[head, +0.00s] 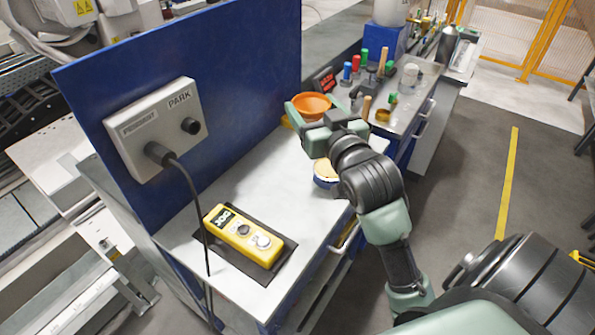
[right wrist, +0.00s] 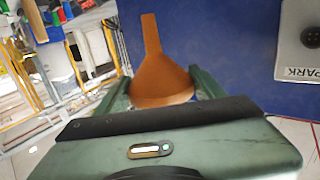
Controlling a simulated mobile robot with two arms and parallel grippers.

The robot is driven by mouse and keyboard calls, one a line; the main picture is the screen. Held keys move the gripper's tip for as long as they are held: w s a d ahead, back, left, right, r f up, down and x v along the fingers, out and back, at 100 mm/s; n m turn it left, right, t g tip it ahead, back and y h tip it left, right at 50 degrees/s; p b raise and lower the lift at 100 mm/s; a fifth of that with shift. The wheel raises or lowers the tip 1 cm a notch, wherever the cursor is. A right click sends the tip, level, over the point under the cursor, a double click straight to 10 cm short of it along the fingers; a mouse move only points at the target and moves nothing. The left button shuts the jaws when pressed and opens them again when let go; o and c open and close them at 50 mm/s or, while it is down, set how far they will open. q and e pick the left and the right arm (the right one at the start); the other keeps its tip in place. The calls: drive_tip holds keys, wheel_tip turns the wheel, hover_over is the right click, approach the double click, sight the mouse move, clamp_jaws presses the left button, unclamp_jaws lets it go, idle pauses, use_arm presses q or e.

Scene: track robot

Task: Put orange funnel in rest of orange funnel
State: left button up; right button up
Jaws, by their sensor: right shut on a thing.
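The orange funnel (head: 311,104) is at my right gripper (head: 306,119), over the far end of the white bench top. In the right wrist view the funnel (right wrist: 158,78) sits between the two fingers of the gripper (right wrist: 163,92), its wide cone toward the palm and its narrow spout pointing away. The gripper is shut on it. A small yellow piece (head: 286,122) shows just left of the gripper; I cannot tell whether it is the funnel's rest. No rest can be made out clearly. My left gripper is not in view.
A blue panel (head: 235,60) with a grey PARK box (head: 155,128) stands along the bench. A yellow device (head: 243,234) lies on a dark mat. A round blue-rimmed tub (head: 325,180) is below my gripper. A tool-filled tray (head: 405,100) stands beyond.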

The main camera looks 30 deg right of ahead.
drive_tip(key=f, duration=0.9)
drive_tip(key=f+b, duration=0.1)
drive_tip(key=f, duration=0.8)
drive_tip(key=shift+s+a, duration=0.1)
drive_tip(key=shift+s, duration=0.1)
drive_tip(key=shift+f, duration=0.1)
drive_tip(key=o, duration=1.3)
